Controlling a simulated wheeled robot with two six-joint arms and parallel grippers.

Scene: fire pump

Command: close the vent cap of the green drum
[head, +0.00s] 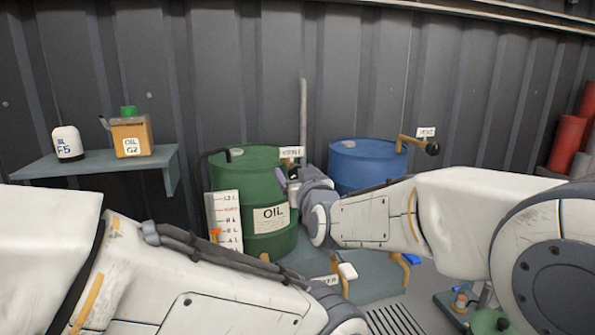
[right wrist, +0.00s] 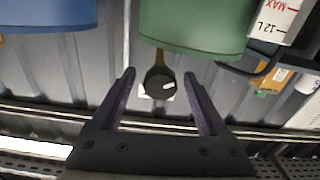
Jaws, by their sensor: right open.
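The green drum (head: 258,195), marked OIL, stands mid-picture in the head view and fills the top middle of the right wrist view (right wrist: 195,25). A black round knob (right wrist: 160,85) with a white mark sits on a brass stem at this drum in the right wrist view; it appears to be the vent cap. In the head view my right gripper and wrist hide it, below a small white label (head: 291,152). My right gripper (right wrist: 159,74) is open, its purple fingers on either side of the knob with gaps showing. My left gripper is out of view.
A blue drum (head: 360,167) with a brass pipe and black knob (head: 432,148) stands to the right. A level gauge board (head: 226,222) is at the green drum's front left. A wall shelf (head: 90,167) holds a white bottle and an orange can (head: 131,134).

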